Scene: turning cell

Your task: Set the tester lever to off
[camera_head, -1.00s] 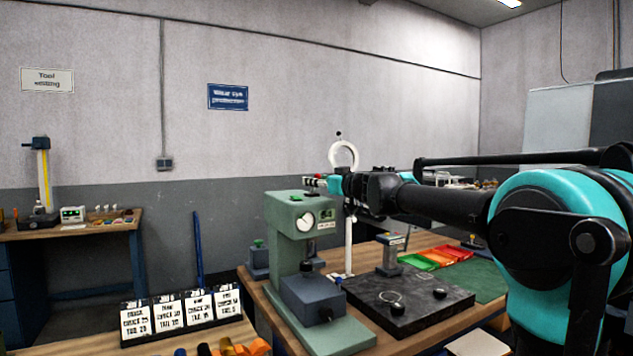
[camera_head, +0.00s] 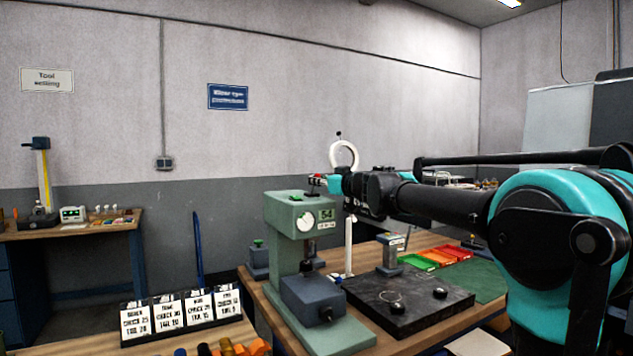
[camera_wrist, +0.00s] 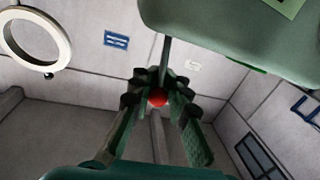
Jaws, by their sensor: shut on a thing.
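The tester is a green column machine (camera_head: 284,225) with a dial, a small display and a grey-blue block at its base. It stands at the front left of the workbench. Its lever has a red ball knob (camera_wrist: 157,98) on a thin dark rod, seen in the wrist view. My gripper (camera_head: 316,183) is at the top of the tester in the head view. In the wrist view its two fingers are closed around the red knob. In the head view the fingers mostly cover the knob. No off mark on the lever is readable.
A black plate (camera_head: 408,300) lies right of the tester, with a grey stand (camera_head: 391,256) behind it. Green, orange and red trays (camera_head: 440,256) sit further back. A white ring on a post (camera_head: 344,153) stands close behind my gripper. Label cards (camera_head: 180,315) stand at front left.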

